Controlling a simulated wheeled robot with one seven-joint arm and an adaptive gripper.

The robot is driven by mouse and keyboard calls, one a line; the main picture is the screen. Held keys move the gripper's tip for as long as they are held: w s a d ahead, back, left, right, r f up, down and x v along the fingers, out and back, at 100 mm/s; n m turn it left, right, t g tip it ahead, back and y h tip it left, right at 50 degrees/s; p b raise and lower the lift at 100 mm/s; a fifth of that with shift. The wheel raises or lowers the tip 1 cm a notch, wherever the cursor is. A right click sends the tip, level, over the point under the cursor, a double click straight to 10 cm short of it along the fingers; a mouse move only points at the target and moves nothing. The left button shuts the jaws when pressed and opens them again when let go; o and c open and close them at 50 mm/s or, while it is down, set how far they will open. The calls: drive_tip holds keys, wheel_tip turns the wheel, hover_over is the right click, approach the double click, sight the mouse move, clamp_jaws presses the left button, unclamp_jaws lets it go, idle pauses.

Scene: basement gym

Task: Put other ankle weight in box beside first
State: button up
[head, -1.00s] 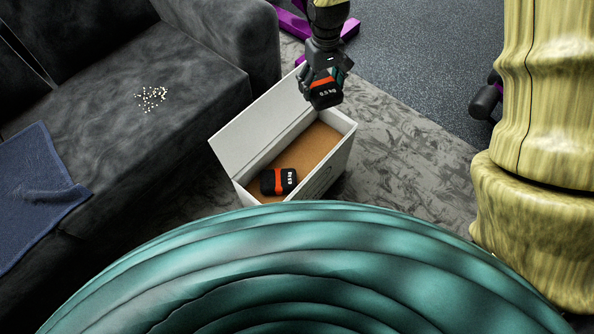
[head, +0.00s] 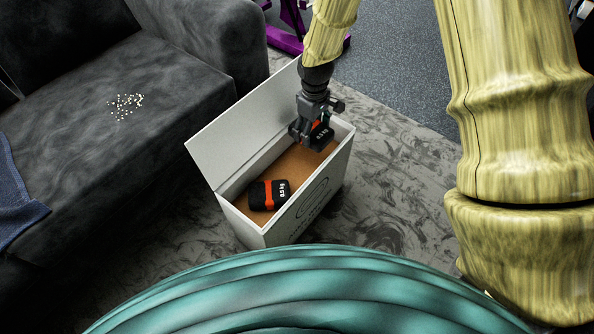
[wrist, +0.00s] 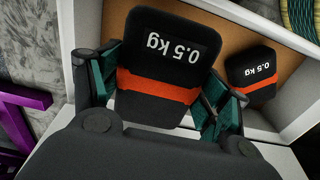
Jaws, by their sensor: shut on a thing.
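The white box (head: 228,216) stands open on the floor, its lid tilted back on the left. The first ankle weight (head: 268,194), black with an orange band, lies on the box's brown bottom at the near end. It also shows at the right of the wrist view (wrist: 252,74). My gripper (head: 311,135) is shut on the other ankle weight (head: 321,136), at the far end of the box opening. In the wrist view the held weight (wrist: 165,55) sits between both fingers, its "0.5 kg" print upside down. I cannot tell whether it touches the bottom.
A dark grey sofa (head: 180,80) stands left of the box, with small pale bits (head: 125,105) on its seat and a blue towel (head: 14,200). A purple frame (head: 285,38) is behind the box. Patterned carpet (head: 400,150) is clear at the right.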

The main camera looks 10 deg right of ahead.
wheel_tip(320, 180, down, 10)
drive_tip(key=b, duration=0.4)
drive_tip(key=shift+r, duration=0.15)
drive_tip(key=o, duration=1.4)
wheel_tip(320, 180, up, 12)
drive_tip(key=p, duration=0.5)
